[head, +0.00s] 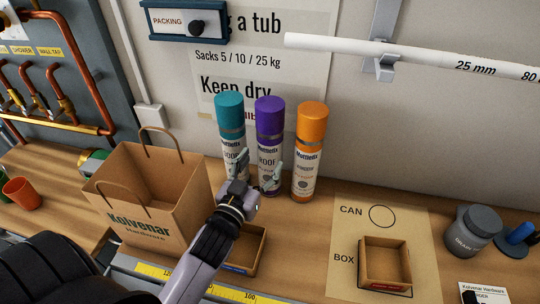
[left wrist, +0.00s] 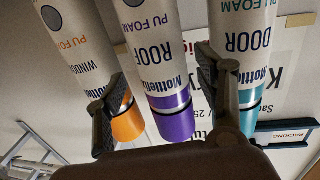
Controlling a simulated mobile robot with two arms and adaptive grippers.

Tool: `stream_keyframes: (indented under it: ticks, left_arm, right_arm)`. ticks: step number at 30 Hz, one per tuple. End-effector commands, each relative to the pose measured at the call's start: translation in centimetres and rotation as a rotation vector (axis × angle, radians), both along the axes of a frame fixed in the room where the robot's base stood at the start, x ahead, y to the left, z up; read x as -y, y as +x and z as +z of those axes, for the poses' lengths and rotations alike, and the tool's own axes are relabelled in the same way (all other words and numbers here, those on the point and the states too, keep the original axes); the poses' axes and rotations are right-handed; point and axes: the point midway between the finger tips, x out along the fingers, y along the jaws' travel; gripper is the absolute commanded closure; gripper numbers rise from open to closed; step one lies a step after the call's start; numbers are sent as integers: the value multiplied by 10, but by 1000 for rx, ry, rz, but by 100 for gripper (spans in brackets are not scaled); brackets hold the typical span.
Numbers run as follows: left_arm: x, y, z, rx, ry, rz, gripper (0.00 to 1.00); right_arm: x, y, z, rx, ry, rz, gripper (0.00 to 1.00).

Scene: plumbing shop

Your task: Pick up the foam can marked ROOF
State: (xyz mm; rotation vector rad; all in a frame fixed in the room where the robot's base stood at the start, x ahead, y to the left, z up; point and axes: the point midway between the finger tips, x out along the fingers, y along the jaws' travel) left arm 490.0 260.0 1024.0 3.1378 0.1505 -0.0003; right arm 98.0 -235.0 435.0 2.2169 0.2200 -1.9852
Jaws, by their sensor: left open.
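The foam can marked ROOF (head: 269,134) has a purple cap and stands upright on the bench, in the middle of a row of three. In the left wrist view the ROOF can (left wrist: 164,75) shows between the fingers of my left gripper (left wrist: 165,105), inverted in the picture. My left gripper (head: 256,176) is open, in front of the ROOF can. Its fingers partly cover the neighbouring cans, a teal-capped DOOR can (head: 231,122) and an orange-capped WINDOW can (head: 309,135). I cannot tell whether the fingers touch any can. My right gripper is not in view.
A Kolvenar paper bag (head: 150,205) stands left of the cans. A small open box (head: 261,242) sits below my left gripper. At right, a mat (head: 350,217) marked CAN and BOX bears another open box (head: 384,281). A grey jar (head: 474,229) stands further right.

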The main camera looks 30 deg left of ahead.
Motion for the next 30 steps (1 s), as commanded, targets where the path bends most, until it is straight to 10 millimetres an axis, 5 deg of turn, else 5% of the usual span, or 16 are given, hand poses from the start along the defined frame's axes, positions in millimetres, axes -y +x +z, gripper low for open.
stream_keyframes:
  ticks: [16, 25, 30]
  left_arm:
    - [-5, 58, 8, 0, 1, 0, 36]
    - [-5, 62, 6, -1, 0, 0, 36]
    - [-5, 62, 6, -1, 0, 0, 48]
  right_arm:
    - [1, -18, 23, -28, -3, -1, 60]
    - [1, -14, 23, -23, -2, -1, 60]
    - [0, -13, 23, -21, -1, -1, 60]
